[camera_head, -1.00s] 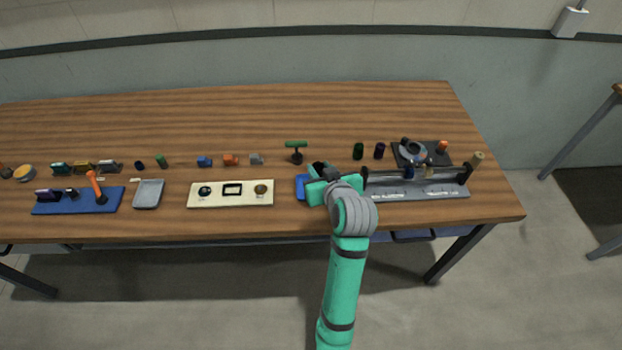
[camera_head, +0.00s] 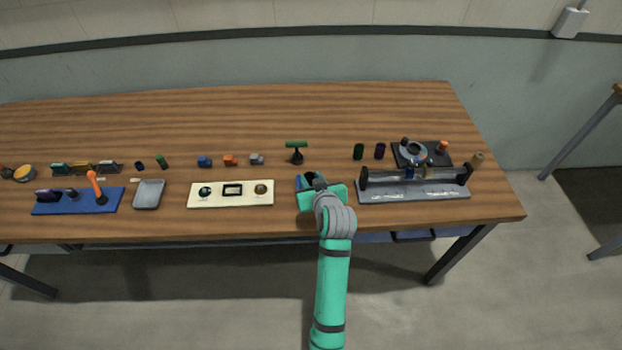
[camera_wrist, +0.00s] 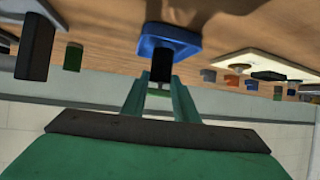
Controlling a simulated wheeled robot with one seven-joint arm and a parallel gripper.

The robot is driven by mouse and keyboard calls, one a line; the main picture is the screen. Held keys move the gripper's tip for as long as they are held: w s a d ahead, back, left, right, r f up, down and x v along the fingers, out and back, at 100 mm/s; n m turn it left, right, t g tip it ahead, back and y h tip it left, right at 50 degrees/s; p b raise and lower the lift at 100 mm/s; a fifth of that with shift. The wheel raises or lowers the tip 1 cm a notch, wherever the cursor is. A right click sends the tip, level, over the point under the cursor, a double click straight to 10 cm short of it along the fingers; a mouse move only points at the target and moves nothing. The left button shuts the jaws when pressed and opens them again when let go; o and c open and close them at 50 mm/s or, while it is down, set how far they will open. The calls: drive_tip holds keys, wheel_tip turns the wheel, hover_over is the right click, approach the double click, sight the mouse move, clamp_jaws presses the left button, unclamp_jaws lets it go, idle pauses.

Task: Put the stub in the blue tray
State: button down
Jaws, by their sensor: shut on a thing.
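My gripper (camera_head: 312,181) is over the blue tray (camera_head: 299,184) in the head view and hides most of it. The wrist view appears upside down. There the gripper's fingers (camera_wrist: 161,80) are shut on a small dark block, which I take to be the stub (camera_wrist: 162,66). The stub overlaps the edge of the blue tray (camera_wrist: 185,38) in that view. I cannot tell whether it touches the tray. In the head view the stub is hard to make out among the gripper parts.
A grey splicer-like device (camera_head: 425,192) with dark end posts stands just right of the gripper. A cream panel (camera_head: 230,204) lies to the left. A green-topped T-shaped tool (camera_head: 296,147) stands behind the tray. Bare wood (camera_head: 250,115) is clear at the back.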

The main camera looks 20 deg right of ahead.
drive_tip(key=shift+f, duration=0.1)
drive_tip(key=c, duration=1.4)
unclamp_jaws()
drive_tip(key=shift+a, duration=0.1)
